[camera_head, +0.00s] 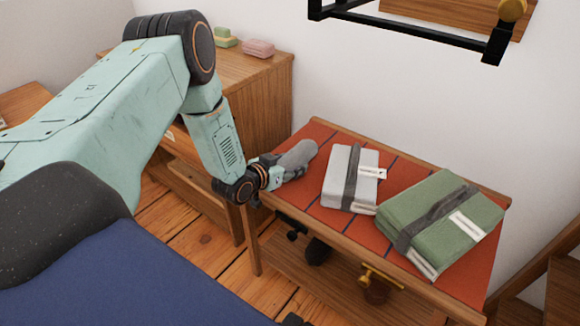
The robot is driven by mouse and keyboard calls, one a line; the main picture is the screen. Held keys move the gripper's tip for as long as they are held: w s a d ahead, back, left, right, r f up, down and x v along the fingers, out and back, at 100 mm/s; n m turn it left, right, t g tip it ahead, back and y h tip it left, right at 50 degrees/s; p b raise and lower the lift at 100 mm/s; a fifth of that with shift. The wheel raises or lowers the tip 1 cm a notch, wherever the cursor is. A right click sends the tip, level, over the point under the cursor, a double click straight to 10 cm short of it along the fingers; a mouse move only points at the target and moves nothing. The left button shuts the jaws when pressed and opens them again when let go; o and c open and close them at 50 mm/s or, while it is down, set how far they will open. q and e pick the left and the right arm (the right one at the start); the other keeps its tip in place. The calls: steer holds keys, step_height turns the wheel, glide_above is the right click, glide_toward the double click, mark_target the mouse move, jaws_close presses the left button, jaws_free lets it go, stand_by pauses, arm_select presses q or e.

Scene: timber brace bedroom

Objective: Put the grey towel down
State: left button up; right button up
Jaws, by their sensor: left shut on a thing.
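My left gripper (283,171) reaches in from the left, over the left end of a small wooden table with a red, dark-striped top (318,133). It is shut on a grey rolled towel (299,155), whose far end points away to the upper right. The towel is at or just above the table top; I cannot tell whether it touches. The gripper's fingers are small and partly hidden against the towel. My right gripper is not in view.
A light grey strapped bundle (340,180) lies just right of the towel, and a larger green strapped bundle (425,207) beyond it. A wooden cabinet (262,95) with pink (258,47) and green blocks (226,42) stands behind. A black wall frame (400,33) hangs above.

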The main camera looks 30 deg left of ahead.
arm_select(q)
steer(key=shift+f, duration=0.1)
steer(key=o, duration=1.3)
steer(key=shift+r, duration=0.2)
steer(key=p+v, duration=0.5)
steer(key=v, duration=0.6)
steer(key=shift+p, duration=0.4)
steer(key=shift+s+r, duration=0.15)
steer(key=shift+s, duration=0.4)
